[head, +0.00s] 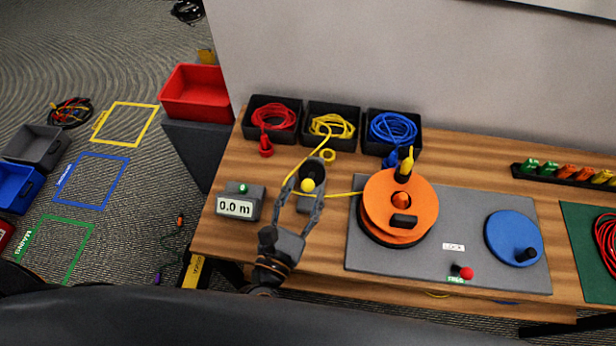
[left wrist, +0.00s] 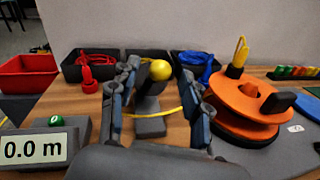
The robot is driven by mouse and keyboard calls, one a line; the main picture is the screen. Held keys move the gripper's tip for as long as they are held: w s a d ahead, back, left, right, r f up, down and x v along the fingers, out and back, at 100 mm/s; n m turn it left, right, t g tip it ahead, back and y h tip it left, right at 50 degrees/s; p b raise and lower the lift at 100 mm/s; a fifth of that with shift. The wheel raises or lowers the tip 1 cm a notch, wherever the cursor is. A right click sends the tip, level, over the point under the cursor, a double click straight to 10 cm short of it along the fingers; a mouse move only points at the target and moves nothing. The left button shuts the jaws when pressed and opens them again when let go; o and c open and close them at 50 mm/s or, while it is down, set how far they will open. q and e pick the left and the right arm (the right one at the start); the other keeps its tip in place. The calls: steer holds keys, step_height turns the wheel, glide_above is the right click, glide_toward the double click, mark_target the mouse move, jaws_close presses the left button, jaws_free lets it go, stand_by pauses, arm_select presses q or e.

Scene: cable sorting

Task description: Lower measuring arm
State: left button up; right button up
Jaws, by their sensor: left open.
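The measuring arm carries a yellow ball knob (head: 308,185) and stands on a small grey base; the knob also shows in the left wrist view (left wrist: 160,70). In that view the dark arm rises from its base (left wrist: 151,126), so it appears raised. My left gripper (head: 301,196) is open, its two fingers on either side of the knob, with no clear contact visible. A yellow cable (head: 343,194) runs from the middle bin past the measuring arm toward the orange reel (head: 398,208). The display box (head: 236,207) left of the gripper reads 0.0 m. My right gripper is not in view.
Black bins with red (head: 272,116), yellow (head: 333,127) and blue (head: 392,130) cables line the wall. A grey plate (head: 470,220) bears the orange reel, a blue crank disc (head: 514,238) and a red-knobbed lever (head: 464,271). A red bin (head: 196,92) stands left.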

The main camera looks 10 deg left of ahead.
mark_target(308, 185)
arm_select(q)
steer(key=shift+w+d, duration=0.15)
steer(key=shift+w, duration=0.6)
steer(key=shift+w+d, duration=0.15)
steer(key=shift+w, duration=0.6)
steer(key=shift+c, duration=0.3)
jaws_close()
